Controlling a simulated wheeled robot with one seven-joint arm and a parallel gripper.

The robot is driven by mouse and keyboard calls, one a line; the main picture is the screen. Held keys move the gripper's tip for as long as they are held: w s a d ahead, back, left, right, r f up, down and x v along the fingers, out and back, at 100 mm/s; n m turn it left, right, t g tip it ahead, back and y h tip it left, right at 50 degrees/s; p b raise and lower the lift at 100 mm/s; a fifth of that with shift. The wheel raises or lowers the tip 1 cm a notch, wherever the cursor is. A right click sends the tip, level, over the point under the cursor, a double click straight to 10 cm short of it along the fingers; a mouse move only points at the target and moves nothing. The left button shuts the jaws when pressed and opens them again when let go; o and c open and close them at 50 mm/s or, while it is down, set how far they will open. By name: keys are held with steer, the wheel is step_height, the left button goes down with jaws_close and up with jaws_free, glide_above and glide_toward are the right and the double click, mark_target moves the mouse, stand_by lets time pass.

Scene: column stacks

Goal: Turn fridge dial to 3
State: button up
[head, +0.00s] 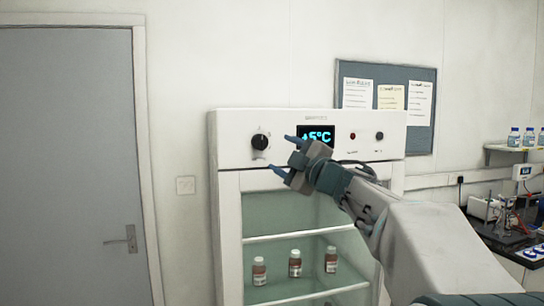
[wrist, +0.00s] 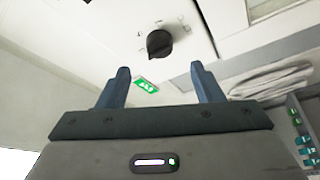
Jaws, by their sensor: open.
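The fridge (head: 230,215) is white with a glass door and a control panel along its top. Its black round dial (head: 260,142) sits at the left of that panel, and it also shows in the wrist view (wrist: 159,43) beyond the fingertips. The numbers around the dial are too small to read. The display (head: 315,137) reads about 5°C and is partly covered by my gripper. My gripper (head: 282,153) is open and empty, just right of the dial and apart from it. In the wrist view its two blue fingers (wrist: 160,78) point toward the panel, with the dial ahead between them.
A small red light (head: 353,137) and a smaller black knob (head: 379,136) sit right of the display. Several brown bottles (head: 295,263) stand on a shelf behind the glass. A grey door (head: 70,160) is at left. A bench with lab equipment (head: 505,215) is at right.

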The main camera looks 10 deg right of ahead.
steer(key=b+v, duration=0.1)
steer(key=v, duration=0.4)
steer(key=shift+s+d, duration=0.1)
steer(key=shift+s, duration=0.1)
